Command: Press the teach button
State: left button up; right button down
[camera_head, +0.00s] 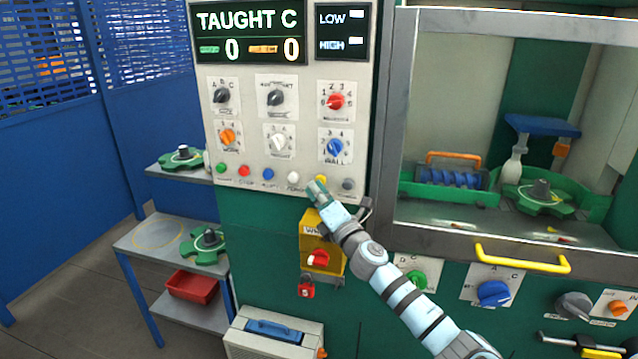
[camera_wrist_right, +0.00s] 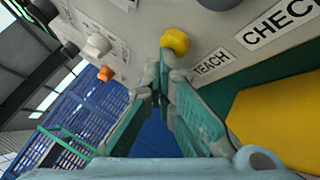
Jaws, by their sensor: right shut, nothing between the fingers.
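The teach button is a yellow round knob (camera_wrist_right: 175,40) in the right wrist view, on a pale panel next to a "TEACH" label (camera_wrist_right: 211,65). In the head view the yellow button (camera_head: 321,180) shows in the row along the panel's lower edge, partly hidden by my gripper. My right gripper (camera_head: 316,187) is shut and empty, its fingertips right at the button. In the wrist view the fingertips (camera_wrist_right: 166,58) appear just below the button's edge; I cannot tell whether they touch it. My left gripper is not in view.
The panel's display (camera_head: 249,32) reads "TAUGHT C" with two zeros. Green, red, blue and white buttons (camera_head: 293,177) stand left of the yellow one, a grey button (camera_head: 348,185) right. A yellow box (camera_head: 321,245) with a red knob sits below. A glazed cabinet is to the right.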

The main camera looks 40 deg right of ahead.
jog(key=shift+s+a, duration=0.5)
jog(key=shift+a, duration=0.2)
jog(key=shift+a, duration=0.1)
jog(key=s+a+p, duration=0.1)
jog(key=a, duration=0.1)
jog(key=s+a+p, duration=0.1)
jog(key=s+a, duration=0.1)
dwell(0.3)
dwell(0.6)
